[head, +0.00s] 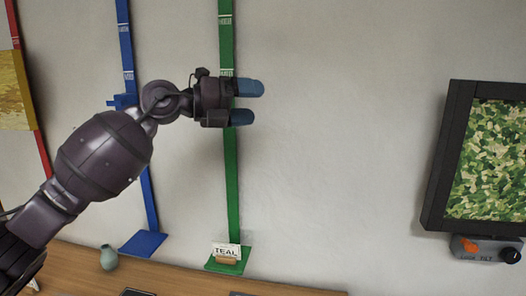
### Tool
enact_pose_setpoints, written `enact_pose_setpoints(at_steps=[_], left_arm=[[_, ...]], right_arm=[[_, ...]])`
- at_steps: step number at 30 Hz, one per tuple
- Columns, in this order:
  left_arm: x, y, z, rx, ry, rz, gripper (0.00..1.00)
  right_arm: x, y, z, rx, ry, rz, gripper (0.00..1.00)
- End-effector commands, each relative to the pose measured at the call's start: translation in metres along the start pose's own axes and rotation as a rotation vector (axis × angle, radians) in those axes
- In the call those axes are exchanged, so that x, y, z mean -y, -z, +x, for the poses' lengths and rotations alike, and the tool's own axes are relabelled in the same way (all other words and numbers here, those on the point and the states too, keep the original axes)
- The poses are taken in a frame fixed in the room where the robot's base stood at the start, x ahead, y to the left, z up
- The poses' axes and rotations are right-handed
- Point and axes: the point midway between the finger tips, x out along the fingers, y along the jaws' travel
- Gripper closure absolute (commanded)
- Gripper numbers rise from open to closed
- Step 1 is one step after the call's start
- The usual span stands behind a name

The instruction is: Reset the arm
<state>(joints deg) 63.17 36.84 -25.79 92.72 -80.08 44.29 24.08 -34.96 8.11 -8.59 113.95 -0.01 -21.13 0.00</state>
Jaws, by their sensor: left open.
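My left arm (105,155) comes in from the left and reaches up and to the right. My left gripper (246,103) is open and empty, with its two blue fingertips pointing right. It is in front of the green vertical strip (231,160) on the wall. I cannot tell how far it is from the strip. My right gripper is not in view.
A blue strip (146,190) and a red strip (38,140) also run up the wall. Below are a small teal vase (108,258), a TEAL card (226,251) and a wooden surface (190,279). A black-framed camouflage panel (490,160) hangs right. The middle wall is bare.

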Motion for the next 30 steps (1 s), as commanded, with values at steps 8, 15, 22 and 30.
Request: enact_pose_setpoints(at_steps=[8, 15, 22, 30], left_arm=[[-0.067, 0.064, -0.015, 0.13, 0.204, -0.341, 0.21], [-0.124, 0.115, -0.043, 0.312, 0.325, -0.645, 0.21], [-0.181, 0.17, -0.081, 0.532, 0.386, -0.94, 0.21], [-0.246, 0.251, -0.137, 0.829, 0.388, -1.283, 0.21]], right_arm=[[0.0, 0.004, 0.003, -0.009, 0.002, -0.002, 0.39], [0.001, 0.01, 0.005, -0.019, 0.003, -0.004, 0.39], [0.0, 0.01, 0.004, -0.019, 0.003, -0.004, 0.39], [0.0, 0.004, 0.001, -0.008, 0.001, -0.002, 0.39]])
